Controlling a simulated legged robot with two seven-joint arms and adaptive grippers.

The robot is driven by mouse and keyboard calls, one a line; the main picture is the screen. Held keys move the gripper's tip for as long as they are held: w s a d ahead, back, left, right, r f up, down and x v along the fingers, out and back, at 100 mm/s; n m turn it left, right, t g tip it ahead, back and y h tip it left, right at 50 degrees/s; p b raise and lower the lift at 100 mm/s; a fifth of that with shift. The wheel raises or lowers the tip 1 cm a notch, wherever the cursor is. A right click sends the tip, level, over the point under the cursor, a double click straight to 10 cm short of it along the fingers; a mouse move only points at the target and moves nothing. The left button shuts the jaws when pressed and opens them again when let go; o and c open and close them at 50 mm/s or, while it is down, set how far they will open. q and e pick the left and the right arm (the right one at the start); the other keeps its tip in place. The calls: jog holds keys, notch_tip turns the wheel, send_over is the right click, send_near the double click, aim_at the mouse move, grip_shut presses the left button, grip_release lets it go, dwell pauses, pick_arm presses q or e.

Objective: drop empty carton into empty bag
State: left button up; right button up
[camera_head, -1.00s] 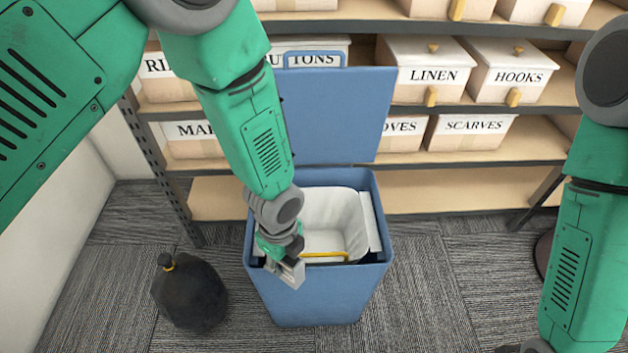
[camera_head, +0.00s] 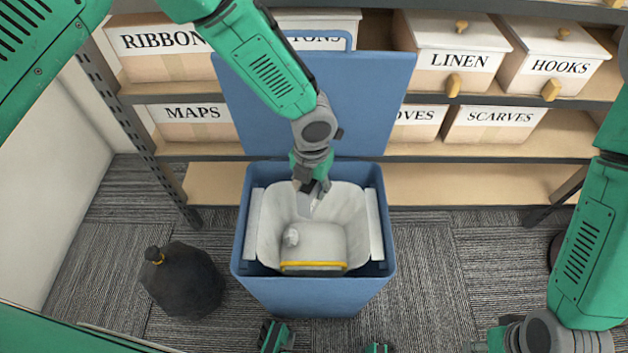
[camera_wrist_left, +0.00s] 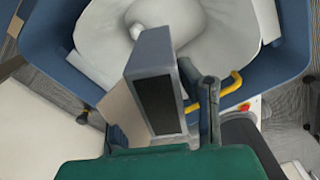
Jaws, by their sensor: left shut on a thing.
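My left gripper (camera_head: 311,188) is over the white-lined bag (camera_head: 352,215) set inside a blue bin (camera_head: 315,295).
The bin's blue lid (camera_head: 365,100) stands open behind it, against a shelf (camera_head: 470,180) of labelled boxes. A black tied sack (camera_head: 185,280) stands on the carpet at left.

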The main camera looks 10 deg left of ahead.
pick_arm(q)
notch_tip(320, 180, down, 6)
jog(key=b, duration=0.4)
jog(key=shift+a+r+b, duration=0.1)
jog(key=shift+b, duration=0.3)
jog(key=shift+r, duration=0.1)
jog(key=o, duration=0.8)
notch_tip(320, 180, up, 11)
jog(key=shift+f, duration=0.1)
jog(key=shift+r, duration=0.55)
